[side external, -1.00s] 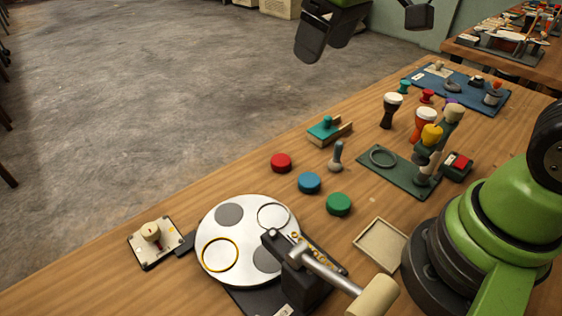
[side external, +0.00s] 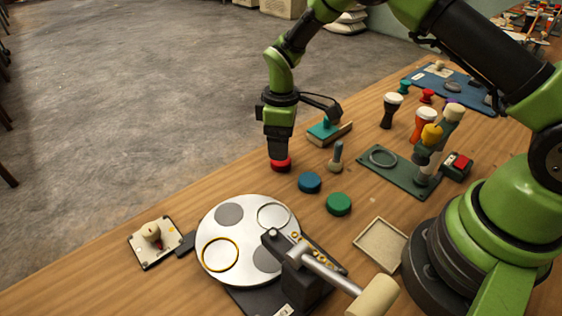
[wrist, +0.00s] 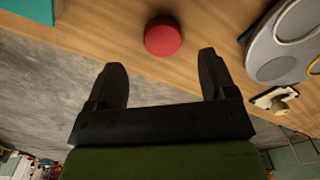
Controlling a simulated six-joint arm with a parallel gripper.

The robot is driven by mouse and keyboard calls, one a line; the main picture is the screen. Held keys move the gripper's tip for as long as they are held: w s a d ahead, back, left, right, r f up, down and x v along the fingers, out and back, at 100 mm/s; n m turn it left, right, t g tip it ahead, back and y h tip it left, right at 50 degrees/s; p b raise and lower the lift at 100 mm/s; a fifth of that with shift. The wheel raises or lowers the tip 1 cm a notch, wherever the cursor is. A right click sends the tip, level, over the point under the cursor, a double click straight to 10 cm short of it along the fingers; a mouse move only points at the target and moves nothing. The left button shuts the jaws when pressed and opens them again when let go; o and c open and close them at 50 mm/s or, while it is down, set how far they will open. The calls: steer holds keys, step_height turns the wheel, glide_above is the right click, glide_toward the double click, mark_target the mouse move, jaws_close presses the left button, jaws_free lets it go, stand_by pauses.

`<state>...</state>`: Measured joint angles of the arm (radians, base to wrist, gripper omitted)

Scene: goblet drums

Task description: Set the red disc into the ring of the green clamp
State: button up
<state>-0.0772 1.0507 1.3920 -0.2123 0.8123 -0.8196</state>
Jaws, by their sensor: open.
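The red disc (side external: 281,167) lies flat on the wooden table, directly below my gripper (side external: 279,154), which hides its upper part in the side view. In the wrist view the red disc (wrist: 163,37) shows beyond the two black fingertips of my gripper (wrist: 160,60), roughly centred between them. The fingers are spread and nothing is between them; I cannot tell the exact height gap. The green clamp (side external: 401,178) has a dark green base with an upright post. Its ring (side external: 383,157) lies on the base's left part and looks empty.
A blue disc (side external: 309,182) and a green disc (side external: 339,204) lie nearby. A grey-handled tool (side external: 337,157) and a teal-topped block (side external: 327,130) stand close to my gripper's right. A round white plate (side external: 229,266) with a mallet (side external: 372,295) and an empty tray (side external: 381,246) are nearer.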

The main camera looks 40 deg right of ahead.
mark_target(281, 163)
steer(key=f, duration=0.5)
steer(key=shift+a, duration=0.2)
steer(key=c, duration=1)
steer(key=shift+c, duration=0.2)
